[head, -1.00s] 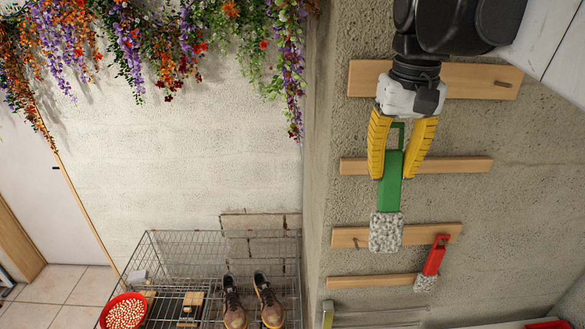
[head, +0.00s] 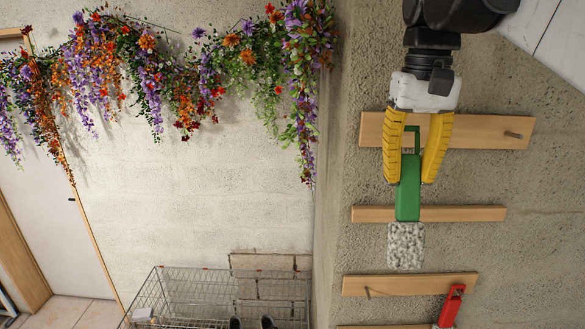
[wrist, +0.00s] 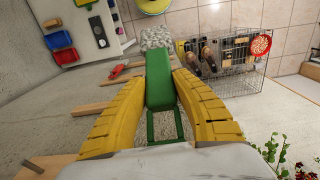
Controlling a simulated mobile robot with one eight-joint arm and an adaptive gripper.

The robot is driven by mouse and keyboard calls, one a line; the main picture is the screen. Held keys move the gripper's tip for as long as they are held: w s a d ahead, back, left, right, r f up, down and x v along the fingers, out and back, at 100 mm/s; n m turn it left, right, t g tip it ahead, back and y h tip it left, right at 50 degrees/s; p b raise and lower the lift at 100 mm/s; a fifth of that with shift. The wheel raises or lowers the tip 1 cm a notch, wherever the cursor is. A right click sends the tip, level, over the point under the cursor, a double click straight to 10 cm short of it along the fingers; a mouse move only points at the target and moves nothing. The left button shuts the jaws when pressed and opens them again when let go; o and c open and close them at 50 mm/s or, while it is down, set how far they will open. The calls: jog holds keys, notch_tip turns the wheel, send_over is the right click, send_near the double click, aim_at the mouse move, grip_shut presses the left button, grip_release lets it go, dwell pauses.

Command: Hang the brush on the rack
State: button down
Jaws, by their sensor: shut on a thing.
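My gripper (head: 409,181) points down and is shut on the sides of a green brush (head: 409,200). The brush hangs head down, its grey speckled head (head: 406,246) at the bottom and its open handle loop up between the yellow fingers. In the wrist view the brush (wrist: 160,80) and its rectangular loop (wrist: 152,128) show clearly. The rack is several wooden boards on the wall. The top board (head: 470,131) lies behind the fingers, with a bare peg (head: 513,134) to their right. The second board (head: 470,213) passes behind the brush. The gap to the wall is hard to judge.
A lower board (head: 410,285) has a bare peg (head: 368,292) at left and a red brush (head: 451,306) at right. A wire rack (head: 205,292) stands at lower left. Flowers (head: 240,70) hang on the left wall. Space right of the brush looks clear.

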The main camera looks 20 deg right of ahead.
jog(key=w+d+f, duration=0.1)
jog(key=w, duration=0.5)
jog(key=shift+d+f, duration=0.15)
jog(key=shift+d, duration=0.25)
dwell(0.8)
jog(key=c, duration=1)
grip_release()
notch_tip(320, 180, up, 12)
jog(key=shift+f, duration=0.1)
